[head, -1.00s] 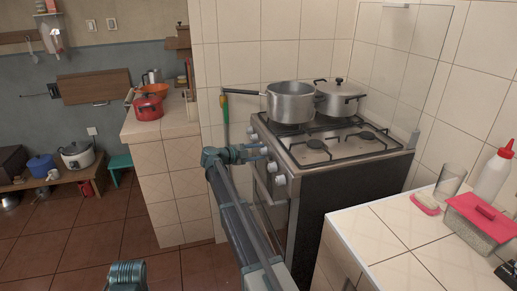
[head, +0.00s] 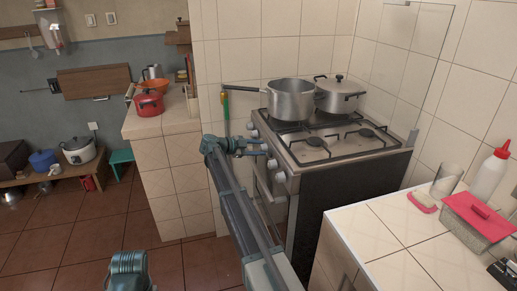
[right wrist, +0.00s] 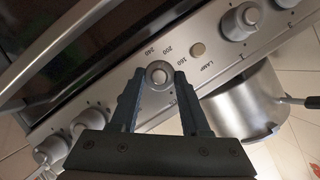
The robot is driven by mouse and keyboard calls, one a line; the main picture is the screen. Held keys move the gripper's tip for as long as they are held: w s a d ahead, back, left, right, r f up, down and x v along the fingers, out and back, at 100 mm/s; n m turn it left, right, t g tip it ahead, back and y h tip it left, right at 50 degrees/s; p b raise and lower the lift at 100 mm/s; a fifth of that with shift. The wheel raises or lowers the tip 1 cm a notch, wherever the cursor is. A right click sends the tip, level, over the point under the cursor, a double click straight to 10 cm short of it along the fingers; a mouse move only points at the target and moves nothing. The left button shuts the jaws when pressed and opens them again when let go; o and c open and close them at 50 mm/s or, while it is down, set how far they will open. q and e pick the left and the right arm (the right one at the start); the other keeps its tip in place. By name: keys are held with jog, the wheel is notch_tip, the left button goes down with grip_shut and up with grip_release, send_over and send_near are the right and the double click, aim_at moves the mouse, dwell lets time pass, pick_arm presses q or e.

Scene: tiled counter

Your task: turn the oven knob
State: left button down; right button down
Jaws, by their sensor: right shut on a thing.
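The oven knob (right wrist: 158,75) is a round silver knob on the stove's front panel, with the marks 160, 200 and 240 beside it in the right wrist view. My right gripper (right wrist: 158,86) has one finger on each side of this knob and is shut on it. In the head view my right gripper (head: 266,147) is at the front panel of the stove (head: 335,185), and its fingers partly hide the knob there.
A saucepan (head: 291,101) and a lidded pot (head: 338,97) stand on the back of the stove. Other knobs (head: 279,177) sit along the panel close to my gripper. A tiled counter (head: 375,240) is at the right front, with a bottle (head: 488,178) and a red-lidded box (head: 478,217).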

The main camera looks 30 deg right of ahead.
jog(key=shift+c, duration=1.8)
grip_release()
jog(key=p+v, duration=0.4)
jog(key=v, duration=0.9)
jog(key=shift+a+p, duration=0.35)
jog(key=shift+a, duration=0.05)
jog(key=shift+r, duration=0.1)
grip_shut()
